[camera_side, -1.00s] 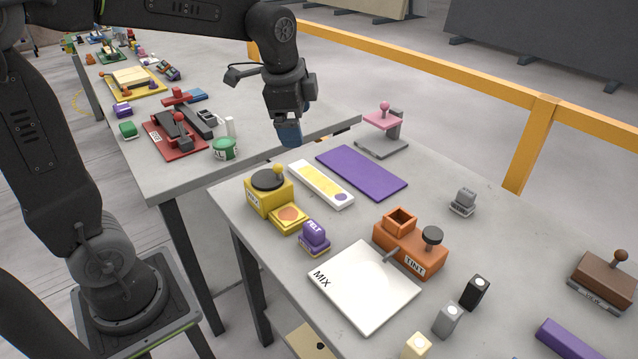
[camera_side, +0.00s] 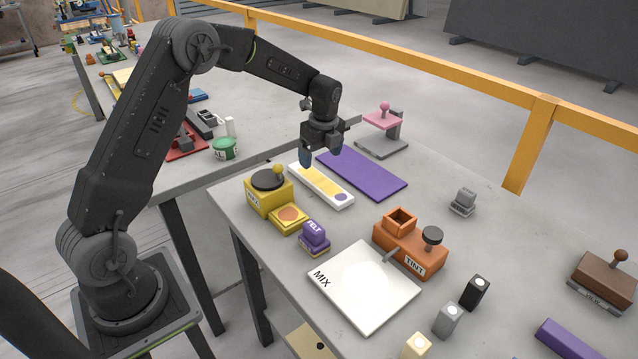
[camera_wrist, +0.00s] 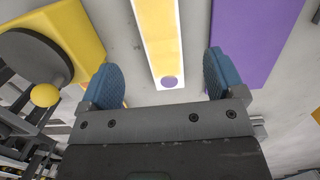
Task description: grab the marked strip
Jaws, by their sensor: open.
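The marked strip (camera_side: 320,184) is a white bar with a yellow band and a purple dot at its near right end. It lies flat on the grey slab between a yellow device and a purple mat. My gripper (camera_side: 320,160) is over the strip's far end, its blue fingertips apart and empty. In the wrist view the strip (camera_wrist: 158,45) runs away from between the two fingertips (camera_wrist: 162,80), with its purple dot toward me. The fingers straddle the strip's line without touching it, as far as I can see. In the side view my gripper hides part of the far end.
The purple mat (camera_side: 362,173) lies right of the strip, and the yellow device (camera_side: 268,196) with a dark disc stands left. A purple FELT block (camera_side: 314,238), an orange TINT block (camera_side: 410,242) and a white MIX board (camera_side: 364,287) stand nearer. A pink-topped stamp (camera_side: 383,122) is behind.

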